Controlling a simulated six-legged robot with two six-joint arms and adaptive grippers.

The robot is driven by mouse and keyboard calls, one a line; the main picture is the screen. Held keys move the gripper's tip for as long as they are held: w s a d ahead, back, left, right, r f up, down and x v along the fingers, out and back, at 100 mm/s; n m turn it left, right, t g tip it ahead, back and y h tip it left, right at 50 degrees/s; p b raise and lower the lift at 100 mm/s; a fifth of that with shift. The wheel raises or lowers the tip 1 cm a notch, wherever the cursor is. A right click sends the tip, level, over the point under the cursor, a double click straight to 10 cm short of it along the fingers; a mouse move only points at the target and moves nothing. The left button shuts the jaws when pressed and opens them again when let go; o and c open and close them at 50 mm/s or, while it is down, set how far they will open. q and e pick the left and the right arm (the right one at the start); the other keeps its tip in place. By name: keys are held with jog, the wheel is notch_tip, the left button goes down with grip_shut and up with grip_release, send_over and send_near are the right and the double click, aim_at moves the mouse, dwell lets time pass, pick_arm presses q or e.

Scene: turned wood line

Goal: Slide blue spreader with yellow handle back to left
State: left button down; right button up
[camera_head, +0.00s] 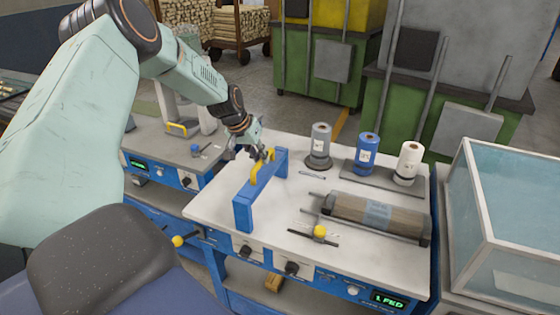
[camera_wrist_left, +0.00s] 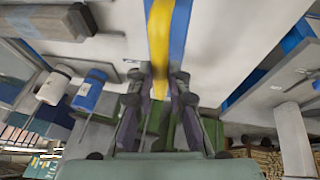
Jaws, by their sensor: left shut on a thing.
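The blue spreader (camera_head: 243,212) is a long blue bar standing across the left part of the white worktable, with a yellow handle (camera_head: 256,172) on top. My left gripper (camera_head: 262,154) is at the far end of the yellow handle and is shut on it. In the left wrist view the yellow handle (camera_wrist_left: 160,35) runs down between the fingers (camera_wrist_left: 161,95), with the blue bar (camera_wrist_left: 180,30) behind it. My right gripper is in neither view.
On the worktable (camera_head: 210,200), grey (camera_head: 319,143), blue (camera_head: 367,152) and white (camera_head: 409,162) spools stand at the back. A wrapped wooden bundle (camera_head: 375,213) lies right of the spreader, near a yellow knob (camera_head: 319,231). A glass-topped case (camera_head: 510,220) stands at the right.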

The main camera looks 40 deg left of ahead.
pick_arm(q)
jog(key=a, duration=0.3)
jog(key=shift+s+r, duration=0.2)
jog(key=shift+r, duration=0.05)
jog(key=c, duration=1.7)
grip_release()
jog(key=shift+a, duration=0.1)
jog(key=o, duration=0.4)
jog(key=shift+s+f, duration=0.2)
